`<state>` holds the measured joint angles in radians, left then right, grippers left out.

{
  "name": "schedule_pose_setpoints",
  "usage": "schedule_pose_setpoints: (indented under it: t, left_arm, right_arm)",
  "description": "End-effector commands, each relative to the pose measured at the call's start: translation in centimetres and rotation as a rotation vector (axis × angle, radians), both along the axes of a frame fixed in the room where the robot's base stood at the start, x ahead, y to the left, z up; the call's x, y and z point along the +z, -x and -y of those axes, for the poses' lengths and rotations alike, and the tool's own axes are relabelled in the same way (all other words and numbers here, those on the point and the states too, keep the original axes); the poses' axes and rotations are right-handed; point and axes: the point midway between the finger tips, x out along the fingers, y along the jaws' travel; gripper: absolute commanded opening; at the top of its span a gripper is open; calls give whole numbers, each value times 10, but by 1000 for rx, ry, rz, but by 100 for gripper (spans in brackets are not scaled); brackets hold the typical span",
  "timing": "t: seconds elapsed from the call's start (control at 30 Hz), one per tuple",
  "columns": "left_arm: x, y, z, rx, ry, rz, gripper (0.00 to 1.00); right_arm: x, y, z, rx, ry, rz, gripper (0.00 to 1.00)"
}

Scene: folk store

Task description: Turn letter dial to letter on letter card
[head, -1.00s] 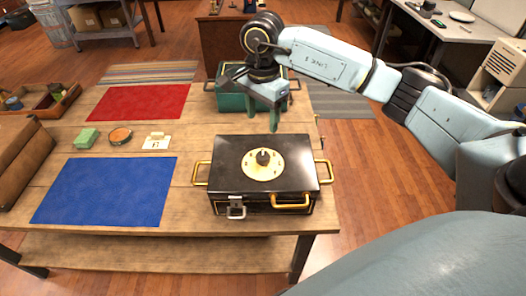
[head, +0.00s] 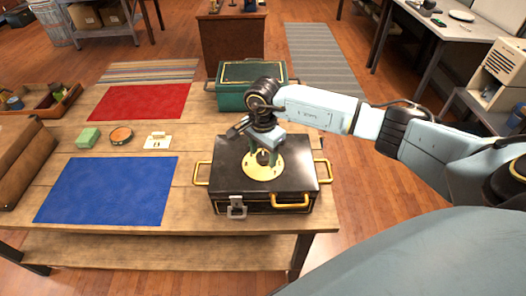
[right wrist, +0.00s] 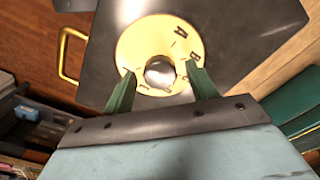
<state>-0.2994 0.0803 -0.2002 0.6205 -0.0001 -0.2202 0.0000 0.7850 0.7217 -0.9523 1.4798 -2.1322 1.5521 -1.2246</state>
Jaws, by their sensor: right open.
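The letter dial (head: 263,172) is a round cream disc with a dark central knob, set in the lid of a black box (head: 228,178) with brass handles. In the right wrist view the dial (right wrist: 140,50) shows several dark letters, an A and a B among them, around its knob (right wrist: 160,73). My right gripper (head: 263,158) is over the dial, pointing down. Its green fingers (right wrist: 160,85) are open, one on each side of the knob; I cannot tell whether they touch it. The letter card (head: 157,142) lies on the table to the left; its letter is too small to read. My left gripper is not visible.
A green box (head: 250,75) stands behind the black box. A blue mat (head: 105,190), a red mat (head: 140,101), a green block (head: 88,138) and a round orange-topped tin (head: 121,136) lie to the left. A wooden tray (head: 55,107) is at the far left.

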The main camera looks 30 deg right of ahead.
Motion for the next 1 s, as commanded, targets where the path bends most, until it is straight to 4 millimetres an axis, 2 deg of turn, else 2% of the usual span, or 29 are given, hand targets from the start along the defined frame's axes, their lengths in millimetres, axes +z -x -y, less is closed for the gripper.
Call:
schedule_pose_setpoints:
  t: [0.17, 0.5, 0.77, 1.0]
  left_arm:
    - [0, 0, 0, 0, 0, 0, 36]
    - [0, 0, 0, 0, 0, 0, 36]
    - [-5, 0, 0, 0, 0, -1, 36]
    - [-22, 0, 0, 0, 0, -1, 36]
  right_arm:
    - [0, 0, 0, 0, -1, 0, 57]
    - [0, 0, 0, 0, -1, 0, 13]
    - [0, 0, 0, 27, -1, 1, 13]
    - [-2, -1, 0, 148, 0, 2, 13]
